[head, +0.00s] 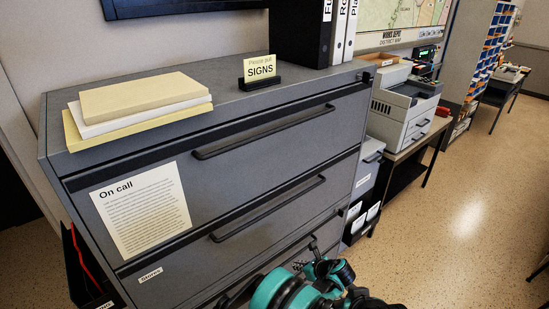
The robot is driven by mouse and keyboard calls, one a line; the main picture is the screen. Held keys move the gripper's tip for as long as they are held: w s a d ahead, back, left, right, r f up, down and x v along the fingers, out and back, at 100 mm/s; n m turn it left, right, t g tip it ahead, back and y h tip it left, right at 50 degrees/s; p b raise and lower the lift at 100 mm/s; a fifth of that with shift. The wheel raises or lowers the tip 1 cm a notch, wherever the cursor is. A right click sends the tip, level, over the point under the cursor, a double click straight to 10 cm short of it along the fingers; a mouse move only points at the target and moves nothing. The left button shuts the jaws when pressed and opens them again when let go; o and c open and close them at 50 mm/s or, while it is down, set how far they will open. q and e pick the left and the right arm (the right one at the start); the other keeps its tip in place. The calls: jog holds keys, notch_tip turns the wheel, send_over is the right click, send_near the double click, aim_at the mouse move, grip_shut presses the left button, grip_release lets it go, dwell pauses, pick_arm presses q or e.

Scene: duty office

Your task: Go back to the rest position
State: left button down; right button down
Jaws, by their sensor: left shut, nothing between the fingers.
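My left gripper (342,271), black with teal arm parts behind it, is low in the head view, right of the middle. It is in front of the lower right part of the grey filing cabinet (240,168). Its fingers are small and partly covered by the arm, and I see nothing held in them. I cannot tell whether it touches the cabinet. My right gripper is not in view. The cabinet's upper two drawers look closed; my arm partly covers the lower ones.
A paper stack (140,105), a sign stand (260,72) and binders (313,30) are on the cabinet top. An "On call" sheet (141,211) is on its front. A printer (404,105) stands on a table to the right. The speckled floor (470,190) at right is clear.

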pick_arm(q)
jog(key=s+a+r+n+g+h, duration=0.1)
jog(key=s+a+r+n, duration=0.2)
jog(key=a+r+n, duration=0.5)
jog(key=s+a+r+n+g+h, duration=0.15)
jog(key=a+r+n, duration=0.25)
jog(key=a+r, duration=0.7)
jog(key=s+a+r+n+h, duration=0.1)
jog(key=s+a+r+n, duration=0.1)
jog(key=s+n, duration=0.3)
jog(key=s+a+r+n+t+h, duration=0.1)
jog(key=s+a+n, duration=0.4)
jog(key=s, duration=0.6)
jog(key=s+a+r+n+t+h, duration=0.1)
jog(key=s+a+r+n, duration=0.2)
jog(key=s+n, duration=0.3)
jog(key=shift+s+a+r+n, duration=0.3)
jog(key=shift+s+r+n, duration=0.15)
jog(key=shift+s, duration=0.45)
